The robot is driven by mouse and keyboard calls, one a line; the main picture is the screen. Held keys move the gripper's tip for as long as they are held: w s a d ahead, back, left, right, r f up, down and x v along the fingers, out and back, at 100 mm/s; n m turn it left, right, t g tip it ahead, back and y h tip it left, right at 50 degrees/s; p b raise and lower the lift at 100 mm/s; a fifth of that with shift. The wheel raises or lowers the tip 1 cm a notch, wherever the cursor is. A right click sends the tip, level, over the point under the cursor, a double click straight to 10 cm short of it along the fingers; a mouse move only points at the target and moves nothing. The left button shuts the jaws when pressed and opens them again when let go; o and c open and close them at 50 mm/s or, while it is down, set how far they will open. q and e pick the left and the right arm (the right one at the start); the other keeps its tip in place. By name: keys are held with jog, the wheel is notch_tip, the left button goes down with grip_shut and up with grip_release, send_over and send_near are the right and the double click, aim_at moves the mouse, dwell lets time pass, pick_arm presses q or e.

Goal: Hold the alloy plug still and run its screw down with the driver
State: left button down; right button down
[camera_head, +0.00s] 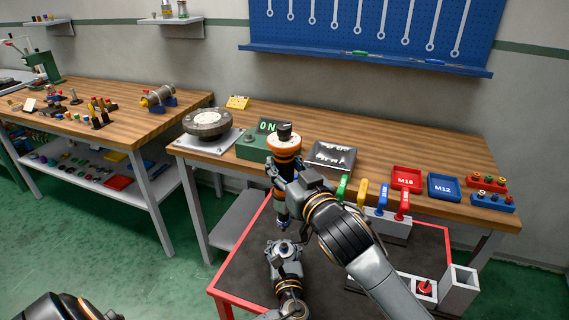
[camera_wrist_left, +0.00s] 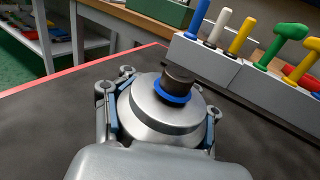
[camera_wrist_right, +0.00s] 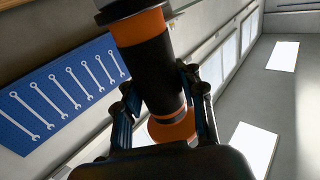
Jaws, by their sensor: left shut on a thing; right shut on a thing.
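The alloy plug (camera_wrist_left: 165,112) is a silver, stepped round piece with a blue ring and a dark cylindrical screw (camera_wrist_left: 178,76) standing up from its top. My left gripper (camera_head: 284,248) is shut around the plug's sides, low over the red-edged cart. The driver (camera_head: 284,146), black with orange bands, is upright in the head view. My right gripper (camera_head: 284,178) is shut on it; the right wrist view shows the driver's body (camera_wrist_right: 150,70) between the fingers. The driver's lower end is above the plug. No driver shows in the left wrist view, so I see no contact with the screw.
The cart (camera_head: 235,258) has a dark top and red rim. Colored-handled tools (camera_head: 372,195) stand in a grey rack at its back. A grey holder (camera_head: 459,287) is at its right. The wooden bench (camera_head: 440,165) behind bears red and blue trays and a round dark device (camera_head: 208,123).

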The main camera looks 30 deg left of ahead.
pick_arm(q)
jog(key=shift+f, duration=0.1)
pick_arm(e)
jog(key=shift+f, duration=2)
pick_arm(q)
jog(key=shift+s, duration=0.1)
pick_arm(e)
jog(key=shift+f, duration=1.25)
dwell(0.9)
jog(key=shift+r, duration=0.15)
dwell(1.4)
jog(key=shift+s+r, duration=0.1)
jog(key=shift+r, duration=2.6)
pick_arm(q)
jog(key=shift+c, duration=1.7)
grip_release()
jog(key=shift+d, duration=0.1)
